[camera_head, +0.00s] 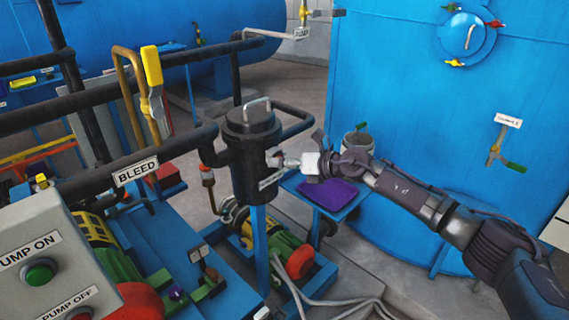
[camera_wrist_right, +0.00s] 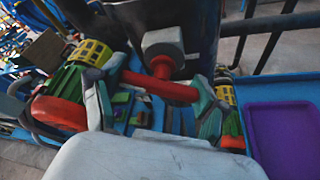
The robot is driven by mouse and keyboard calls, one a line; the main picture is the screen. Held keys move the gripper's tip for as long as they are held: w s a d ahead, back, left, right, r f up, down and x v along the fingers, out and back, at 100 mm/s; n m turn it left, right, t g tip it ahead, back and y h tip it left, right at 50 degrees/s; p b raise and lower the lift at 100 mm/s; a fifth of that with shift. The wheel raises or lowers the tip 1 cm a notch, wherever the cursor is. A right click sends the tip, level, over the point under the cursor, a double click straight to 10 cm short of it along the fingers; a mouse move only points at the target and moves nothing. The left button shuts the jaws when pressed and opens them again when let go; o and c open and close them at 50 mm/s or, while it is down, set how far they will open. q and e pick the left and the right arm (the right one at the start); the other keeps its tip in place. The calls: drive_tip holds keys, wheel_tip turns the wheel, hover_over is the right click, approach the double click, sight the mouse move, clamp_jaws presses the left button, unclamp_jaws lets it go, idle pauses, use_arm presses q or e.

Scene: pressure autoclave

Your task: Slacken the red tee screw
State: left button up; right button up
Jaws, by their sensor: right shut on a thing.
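The red tee screw (camera_wrist_right: 161,69) shows in the right wrist view, with its red crossbar running between my fingers. Its stem enters a grey block (camera_wrist_right: 163,42) on the side of a dark vessel. My right gripper (camera_wrist_right: 158,92) is shut on the crossbar, with one finger at each end. In the head view my right gripper (camera_head: 297,163) reaches in from the right to the side of the black upright vessel (camera_head: 252,150). It hides the red tee screw there. My left gripper is in neither view.
A purple tray (camera_head: 328,194) lies on a blue stand below my right gripper. Black pipes (camera_head: 95,97) and a yellow-handled lever (camera_head: 152,68) are left of the vessel. The pump control box (camera_head: 45,255) is at front left. A large blue tank (camera_head: 400,70) stands behind.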

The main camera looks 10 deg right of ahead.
drive_tip(key=o, duration=1.2)
drive_tip(key=shift+f, duration=0.1)
drive_tip(key=v, duration=1.2)
drive_tip(key=shift+d, duration=0.1)
drive_tip(key=shift+f, duration=0.1)
